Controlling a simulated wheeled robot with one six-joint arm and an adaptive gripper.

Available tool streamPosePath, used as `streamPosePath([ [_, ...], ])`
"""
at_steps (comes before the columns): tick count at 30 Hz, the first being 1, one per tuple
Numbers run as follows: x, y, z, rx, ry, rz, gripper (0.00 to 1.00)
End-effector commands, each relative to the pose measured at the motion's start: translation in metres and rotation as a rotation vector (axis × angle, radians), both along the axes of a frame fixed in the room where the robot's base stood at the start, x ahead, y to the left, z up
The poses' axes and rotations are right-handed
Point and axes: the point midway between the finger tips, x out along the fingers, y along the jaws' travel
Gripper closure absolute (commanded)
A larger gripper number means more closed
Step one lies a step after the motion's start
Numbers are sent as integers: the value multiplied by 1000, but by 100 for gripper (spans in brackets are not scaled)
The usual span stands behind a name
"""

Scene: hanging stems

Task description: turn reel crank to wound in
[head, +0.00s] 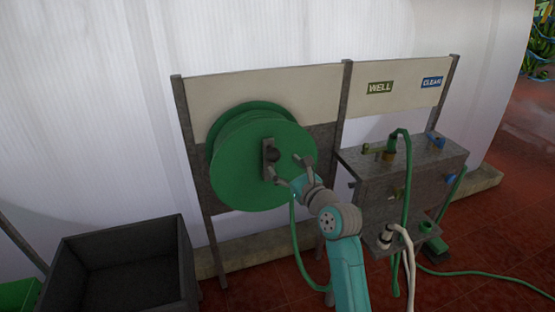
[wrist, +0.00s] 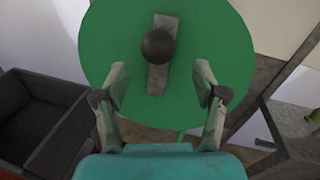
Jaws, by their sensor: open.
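The green hose reel (head: 235,165) is mounted on a post-and-board frame against the white wall. Its crank is a grey bar (head: 266,168) at the middle of the disc, with a dark round knob (head: 272,155) on it. In the wrist view the crank bar (wrist: 157,80) stands nearly upright and the knob (wrist: 158,46) is near its middle. My gripper (head: 289,170) is open in front of the reel, at the right of the crank. In the wrist view my gripper's fingers (wrist: 160,83) are spread on both sides of the bar's lower end, below the knob, holding nothing.
A dark open crate (head: 125,268) stands at lower left. A grey metal box (head: 400,190) with taps and hoses is to the right, under the WELL (head: 380,88) and CLEAN (head: 432,82) signs. A green hose (head: 490,274) lies on the red tiled floor.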

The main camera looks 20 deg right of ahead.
Motion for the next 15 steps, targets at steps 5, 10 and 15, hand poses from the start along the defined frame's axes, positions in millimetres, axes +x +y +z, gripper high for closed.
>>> streamPosePath([
  [5,-31,-7,0,-1,0,-2,29],
  [10,-47,-10,0,0,2,-1,29],
  [15,-52,-11,0,-1,1,-1,29],
])
